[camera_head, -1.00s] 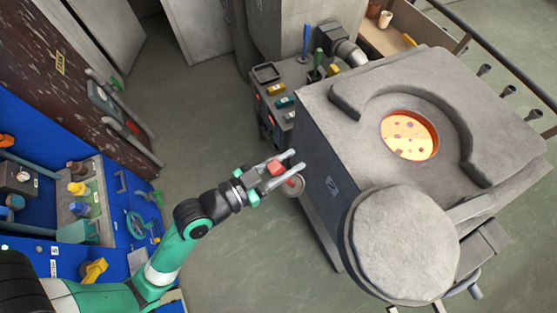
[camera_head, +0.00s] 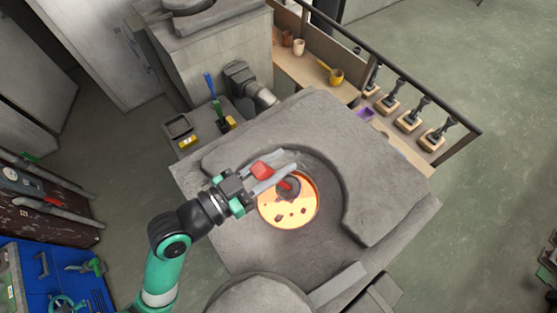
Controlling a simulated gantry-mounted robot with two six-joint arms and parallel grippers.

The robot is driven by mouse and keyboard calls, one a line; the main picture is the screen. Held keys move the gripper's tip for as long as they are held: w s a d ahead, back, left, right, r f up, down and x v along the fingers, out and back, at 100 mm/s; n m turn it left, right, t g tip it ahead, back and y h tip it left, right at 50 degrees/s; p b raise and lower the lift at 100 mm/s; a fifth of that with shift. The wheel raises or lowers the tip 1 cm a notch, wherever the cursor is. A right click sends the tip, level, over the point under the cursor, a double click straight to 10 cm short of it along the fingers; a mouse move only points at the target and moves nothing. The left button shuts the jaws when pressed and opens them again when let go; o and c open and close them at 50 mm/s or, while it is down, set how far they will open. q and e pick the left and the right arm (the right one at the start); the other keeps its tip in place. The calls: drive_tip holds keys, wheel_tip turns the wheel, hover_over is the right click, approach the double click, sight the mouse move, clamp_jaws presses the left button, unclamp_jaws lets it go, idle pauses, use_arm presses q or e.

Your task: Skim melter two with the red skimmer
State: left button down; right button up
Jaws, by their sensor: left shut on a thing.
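My left gripper (camera_head: 288,165) is shut on the red skimmer (camera_head: 262,170), with the red handle block between its fingers. The skimmer's dark round head with a red stem (camera_head: 290,187) shows over the upper part of the glowing round opening (camera_head: 296,217) of the grey melter (camera_head: 380,185). I cannot tell whether the head touches the melt. Several dark flecks float on the bright orange melt. No number on the melter is readable. My right gripper is not in view.
The round lid (camera_head: 260,298) lies swung aside at the melter's front. A blue tool (camera_head: 209,84) and a green tool stand behind it at the left. A wooden bench (camera_head: 305,72) holds cups and a yellow ladle (camera_head: 335,76). Several wooden-based stands line the railing.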

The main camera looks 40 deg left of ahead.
use_arm(q)
drive_tip(key=shift+s+f, duration=0.25)
drive_tip(key=shift+f, duration=0.65)
wheel_tip(320, 180, down, 8)
drive_tip(key=b, duration=0.5)
drive_tip(key=shift+r+b, duration=0.25)
drive_tip(key=shift+b, duration=0.15)
drive_tip(key=shift+f+b, duration=0.9)
drive_tip(key=shift+f, duration=0.05)
drive_tip(key=shift+s+d, duration=0.2)
drive_tip(key=shift+s, duration=0.8)
drive_tip(key=shift+s+d, duration=0.15)
drive_tip(key=shift+s, duration=0.8)
drive_tip(key=shift+w, duration=0.1)
